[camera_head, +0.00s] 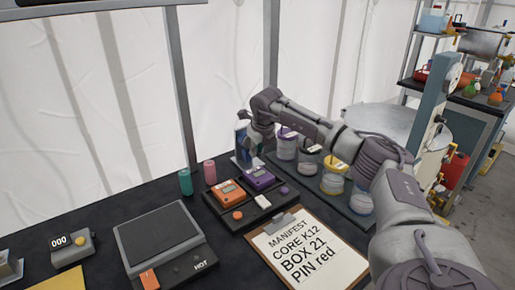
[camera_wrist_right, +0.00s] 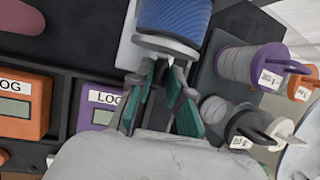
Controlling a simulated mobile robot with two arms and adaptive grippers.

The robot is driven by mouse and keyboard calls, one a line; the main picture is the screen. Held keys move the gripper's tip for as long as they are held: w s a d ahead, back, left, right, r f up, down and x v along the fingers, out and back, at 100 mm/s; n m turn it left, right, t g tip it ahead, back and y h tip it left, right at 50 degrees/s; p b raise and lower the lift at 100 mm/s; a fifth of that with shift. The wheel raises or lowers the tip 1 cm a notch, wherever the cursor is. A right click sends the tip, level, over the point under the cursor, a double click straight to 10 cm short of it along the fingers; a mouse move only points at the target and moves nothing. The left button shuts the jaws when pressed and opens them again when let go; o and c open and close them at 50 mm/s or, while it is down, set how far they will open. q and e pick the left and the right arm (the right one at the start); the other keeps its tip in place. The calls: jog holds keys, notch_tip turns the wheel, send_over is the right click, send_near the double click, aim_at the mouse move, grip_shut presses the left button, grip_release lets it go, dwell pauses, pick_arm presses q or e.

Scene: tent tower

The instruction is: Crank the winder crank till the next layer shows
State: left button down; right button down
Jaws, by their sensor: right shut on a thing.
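My right arm reaches across the table, and its gripper (camera_head: 246,143) is at the back, beside a blue and white device. In the right wrist view a ribbed blue drum (camera_wrist_right: 174,18) stands on a pale base, taken as the winder. My right gripper (camera_wrist_right: 164,72) has its teal-padded fingers just below this drum, shut on a small grey part, taken as the winder crank. The fingers and wrist hide most of that part. Whether a layer mark shows on the drum cannot be told. My left gripper is in neither view.
Right of the winder, several lidded pots (camera_head: 332,182) stand on a dark tray. In front are an orange logger (camera_head: 229,193), a purple logger (camera_head: 259,178) and a manifest clipboard (camera_head: 303,250). A teal cup (camera_head: 185,182) and pink cup (camera_head: 210,172) stand left. A hot plate (camera_head: 160,236) is nearer.

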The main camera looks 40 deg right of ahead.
jog(key=y, duration=0.2)
jog(key=m+y+p, duration=0.1)
jog(key=y, duration=0.1)
jog(key=shift+a+t, duration=0.25)
jog(key=shift+t, duration=0.05)
jog(key=shift+w+a+m+y, duration=0.1)
jog(key=shift+a+m+y, duration=0.1)
jog(key=shift+y, duration=0.7)
jog(key=shift+a+m+y, duration=0.1)
jog(key=shift+m+y, duration=0.1)
jog(key=shift+y, duration=0.7)
jog(key=shift+t, duration=0.3)
jog(key=c, duration=1.1)
grip_release()
jog(key=v, duration=1.2)
jog(key=shift+d, duration=0.1)
